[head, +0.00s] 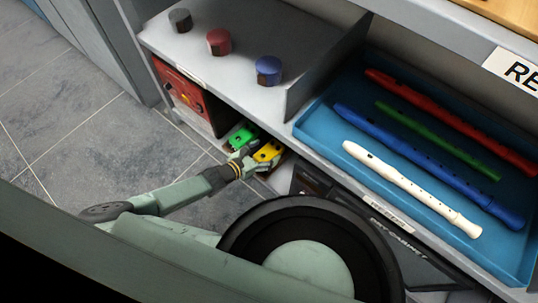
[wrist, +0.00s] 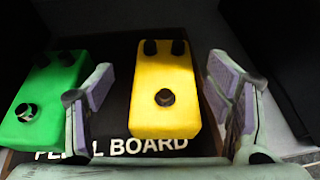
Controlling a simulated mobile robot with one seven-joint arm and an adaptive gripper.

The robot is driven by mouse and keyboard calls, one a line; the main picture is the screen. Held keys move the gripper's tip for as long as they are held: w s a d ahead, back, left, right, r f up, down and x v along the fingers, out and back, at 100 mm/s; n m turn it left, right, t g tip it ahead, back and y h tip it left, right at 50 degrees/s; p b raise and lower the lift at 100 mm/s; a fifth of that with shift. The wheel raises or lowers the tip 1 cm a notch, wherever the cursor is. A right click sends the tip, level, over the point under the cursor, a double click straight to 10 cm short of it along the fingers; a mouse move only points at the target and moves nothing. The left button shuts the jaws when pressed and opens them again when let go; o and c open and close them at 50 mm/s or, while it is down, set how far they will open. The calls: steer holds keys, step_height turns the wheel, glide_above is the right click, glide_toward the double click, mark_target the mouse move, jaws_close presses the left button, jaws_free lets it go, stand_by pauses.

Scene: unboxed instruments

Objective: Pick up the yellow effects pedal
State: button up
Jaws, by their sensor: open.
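The yellow effects pedal (wrist: 166,90) lies on a dark pedal board (wrist: 113,142) in the wrist view. It has two black knobs at its far end and a round dark footswitch near its close end. My gripper (wrist: 163,88) is open, with one finger on each side of the yellow pedal and a gap visible on both sides. In the head view the yellow pedal (head: 267,151) sits at the front of a low shelf, and my gripper (head: 250,160) reaches in beside it, partly covering it.
A green pedal (wrist: 45,95) lies left of the left finger, close to it. In the head view, a red box (head: 180,92) stands left in the lower compartment. Above are a shelf with three small cylinders (head: 218,41) and a blue tray (head: 310,110) of recorders.

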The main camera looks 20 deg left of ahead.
mark_target(273, 148)
steer(key=b+x, duration=0.1)
steer(key=x, duration=0.2)
steer(key=shift+s+d+f+b, duration=0.1)
steer(key=shift+s+d+b, duration=0.1)
steer(key=shift+b, duration=0.15)
steer(key=shift+w+d, duration=0.15)
steer(key=shift+w, duration=0.3)
steer(key=shift+c, duration=0.4)
steer(key=c, duration=1.3)
steer(key=shift+c, duration=0.3)
